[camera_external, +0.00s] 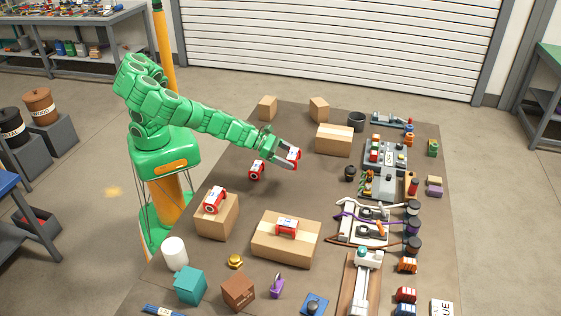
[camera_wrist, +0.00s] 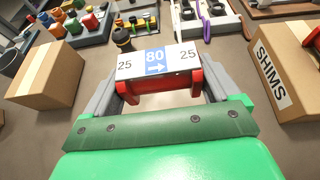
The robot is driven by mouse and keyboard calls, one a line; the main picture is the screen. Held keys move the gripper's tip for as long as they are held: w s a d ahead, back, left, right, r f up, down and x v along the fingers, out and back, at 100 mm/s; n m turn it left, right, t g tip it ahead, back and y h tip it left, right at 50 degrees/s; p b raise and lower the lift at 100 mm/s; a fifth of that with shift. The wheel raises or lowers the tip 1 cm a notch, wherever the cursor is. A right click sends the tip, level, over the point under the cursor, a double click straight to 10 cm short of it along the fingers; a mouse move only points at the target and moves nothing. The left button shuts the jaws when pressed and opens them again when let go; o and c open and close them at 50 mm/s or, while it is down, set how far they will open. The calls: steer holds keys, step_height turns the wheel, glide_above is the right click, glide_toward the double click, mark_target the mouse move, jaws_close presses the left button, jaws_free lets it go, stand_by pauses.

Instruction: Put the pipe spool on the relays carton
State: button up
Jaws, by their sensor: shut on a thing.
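My gripper (camera_external: 280,152) is shut on a red and white pipe spool (camera_external: 292,155), held above the table. In the wrist view the spool (camera_wrist: 155,64) lies across between the grey fingers (camera_wrist: 157,88), its white face marked 25, 80 with an arrow, and 25. No relays label is readable. A plain-sided carton (camera_external: 334,140) stands behind and to the right of my gripper; it seems to be the left carton (camera_wrist: 46,75) in the wrist view. A carton marked SHIMS (camera_wrist: 283,75) is at right there, apparently the front carton (camera_external: 265,254) bearing another spool (camera_external: 287,226).
Another red spool (camera_external: 256,170) is on the table beneath my arm, and one (camera_external: 214,201) sits on the left carton (camera_external: 217,226). Two small cartons (camera_external: 267,108) (camera_external: 319,110) stand at the back. Fixtures (camera_external: 383,182) crowd the right side. Table around my gripper is mostly clear.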

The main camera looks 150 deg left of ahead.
steer(key=s+a+n+g+y, duration=0.15)
steer(key=s+a, duration=0.55)
steer(key=a, duration=0.7)
step_height(320, 180, up, 4)
steer(key=n+g+y, duration=0.1)
steer(key=n+g, duration=0.2)
glide_above(319, 130)
steer(key=shift+s+a+f, duration=0.1)
steer(key=shift+f, duration=3.65)
steer(key=shift+f+m, duration=0.15)
steer(key=shift+m, duration=0.1)
steer(key=o, duration=1)
steer(key=shift+c, duration=0.2)
steer(key=v, duration=1.2)
steer(key=shift+s, duration=0.1)
